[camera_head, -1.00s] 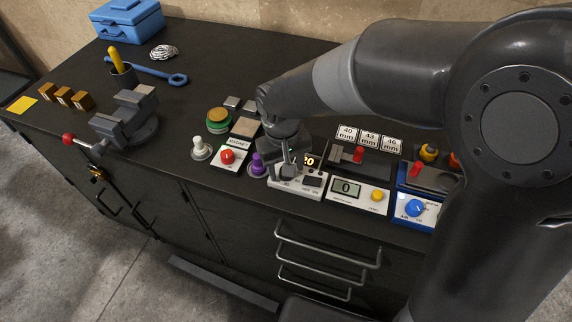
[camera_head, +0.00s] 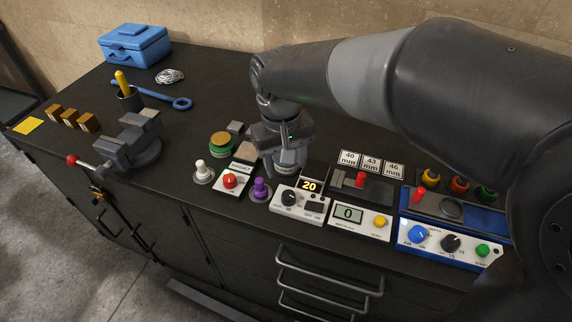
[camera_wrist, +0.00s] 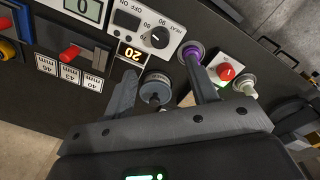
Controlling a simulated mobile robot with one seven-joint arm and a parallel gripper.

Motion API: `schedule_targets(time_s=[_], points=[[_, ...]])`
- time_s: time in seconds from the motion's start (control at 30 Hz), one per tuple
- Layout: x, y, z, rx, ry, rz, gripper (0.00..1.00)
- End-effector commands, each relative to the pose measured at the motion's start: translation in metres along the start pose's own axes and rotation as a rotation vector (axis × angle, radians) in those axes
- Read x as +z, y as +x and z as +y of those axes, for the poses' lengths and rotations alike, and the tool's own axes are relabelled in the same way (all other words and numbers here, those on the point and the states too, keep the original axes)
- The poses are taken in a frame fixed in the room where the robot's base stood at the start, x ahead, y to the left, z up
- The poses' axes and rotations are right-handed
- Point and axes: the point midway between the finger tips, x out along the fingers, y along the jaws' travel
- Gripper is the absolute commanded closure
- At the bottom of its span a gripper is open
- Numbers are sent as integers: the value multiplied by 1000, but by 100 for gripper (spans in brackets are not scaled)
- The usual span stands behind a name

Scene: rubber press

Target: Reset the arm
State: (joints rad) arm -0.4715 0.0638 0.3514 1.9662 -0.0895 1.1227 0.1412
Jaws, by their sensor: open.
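My arm reaches in from the right in the head view. My gripper (camera_head: 287,168) points down above the bench, behind the small heat panel (camera_head: 298,203) with the "20" display. In the wrist view my gripper (camera_wrist: 162,68) has its two fingers spread apart, with nothing clamped between them. A round grey-blue piece (camera_wrist: 155,90) shows between and beyond the fingers; I cannot tell its height gap to them. The purple-knobbed part (camera_head: 260,188) stands just left of the heat panel and shows beyond the right finger in the wrist view.
A red-button magnet panel (camera_head: 230,181) and a white-knobbed part (camera_head: 202,170) stand left. The "0" readout panel (camera_head: 352,215), size tags (camera_head: 371,164) and blue press unit (camera_head: 450,243) lie right. A vise (camera_head: 130,145) and blue toolbox (camera_head: 134,46) are further left. The back middle bench is clear.

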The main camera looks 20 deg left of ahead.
Motion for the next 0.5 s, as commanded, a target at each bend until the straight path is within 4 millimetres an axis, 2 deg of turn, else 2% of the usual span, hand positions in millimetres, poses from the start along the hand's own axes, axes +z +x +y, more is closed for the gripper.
schedule_targets(time_s=[0.37, 0.5], points=[[0, 0, 1, 1, 2, 1, 47], [10, -7, 18, 10, 40, 23, 47]])
